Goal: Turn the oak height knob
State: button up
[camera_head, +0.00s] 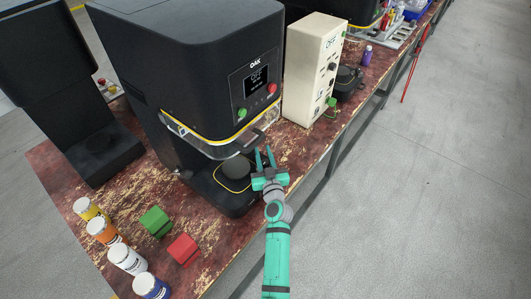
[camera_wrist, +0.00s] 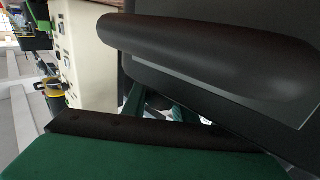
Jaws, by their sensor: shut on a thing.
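The oak machine (camera_head: 205,65) is the tall black seamer labelled OAK, with a small screen, a green button and a red button. My gripper (camera_head: 265,151) is at its front right, low by the clear guard and its dark handle (camera_head: 259,137). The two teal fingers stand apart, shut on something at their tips. This is probably the height knob, but the knob itself cannot be made out. In the wrist view a dark rounded handle (camera_wrist: 205,55) crosses close in front of a dark panel. The teal fingertips (camera_wrist: 155,108) show partly below it, and what lies between them is dark.
A cream control box (camera_head: 313,70) stands right of the machine. Another black machine (camera_head: 65,70) stands left. Several cans (camera_head: 127,258), a green block (camera_head: 156,221) and a red block (camera_head: 184,249) sit at the front left of the worn table.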

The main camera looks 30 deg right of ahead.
jog(key=shift+a+n+t+y, duration=0.15)
jog(key=shift+a+n+y, duration=0.1)
jog(key=shift+n+y, duration=0.7)
jog(key=shift+a+n+t+y, duration=0.15)
jog(key=shift+n+y, duration=0.45)
jog(key=shift+y, duration=0.8)
jog(key=shift+a+n+t+y, duration=0.1)
jog(key=shift+a+n+y, duration=0.2)
jog(key=shift+n+y, duration=0.65)
jog(key=shift+s+a+n+g+y, duration=0.1)
jog(key=shift+a+n+g+y, duration=0.2)
jog(key=shift+n+y, duration=0.65)
jog(key=shift+a+n+g+y, duration=0.3)
jog(key=shift+n+y, duration=0.05)
jog(key=shift+y, duration=1.2)
jog(key=o, duration=1)
jog(key=shift+o, duration=0.2)
